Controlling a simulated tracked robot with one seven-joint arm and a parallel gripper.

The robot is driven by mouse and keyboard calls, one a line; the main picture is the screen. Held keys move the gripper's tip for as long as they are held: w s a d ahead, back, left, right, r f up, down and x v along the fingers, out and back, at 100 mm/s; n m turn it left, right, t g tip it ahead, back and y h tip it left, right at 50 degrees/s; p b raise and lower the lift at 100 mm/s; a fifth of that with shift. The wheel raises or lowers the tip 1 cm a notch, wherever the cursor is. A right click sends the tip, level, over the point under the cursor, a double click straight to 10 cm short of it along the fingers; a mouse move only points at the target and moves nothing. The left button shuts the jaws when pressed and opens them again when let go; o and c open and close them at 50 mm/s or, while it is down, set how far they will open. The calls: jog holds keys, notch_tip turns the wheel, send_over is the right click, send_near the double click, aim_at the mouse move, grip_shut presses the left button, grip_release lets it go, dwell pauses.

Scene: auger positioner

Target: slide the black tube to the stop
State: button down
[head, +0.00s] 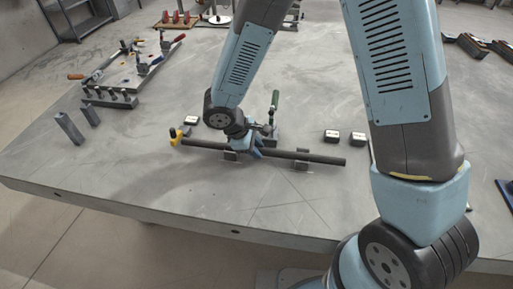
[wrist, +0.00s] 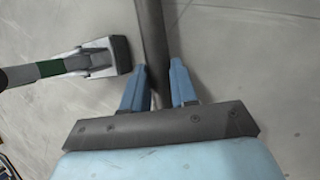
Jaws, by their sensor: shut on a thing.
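The long black tube (head: 325,159) lies nearly level across the picture in the head view, on small grey supports (head: 302,153). Its left end is close to a yellow-topped piece (head: 176,137), which may be the stop; I cannot tell whether they touch. My gripper (head: 254,150) is shut on the tube left of its middle. In the wrist view the tube (wrist: 151,40) runs between the two blue fingers (wrist: 158,88) of my gripper. My gripper hides part of the tube.
A green-handled clamp (head: 273,115) stands just behind the tube; it also shows left of the tube in the wrist view (wrist: 98,60). Small dark blocks (head: 331,136) sit behind the tube's right part. The table front is clear.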

jog(key=shift+a, duration=0.65)
jog(key=c, duration=0.8)
grip_release()
jog(key=v, duration=1.3)
jog(key=shift+s+a+r, duration=0.1)
jog(key=shift+r, duration=0.2)
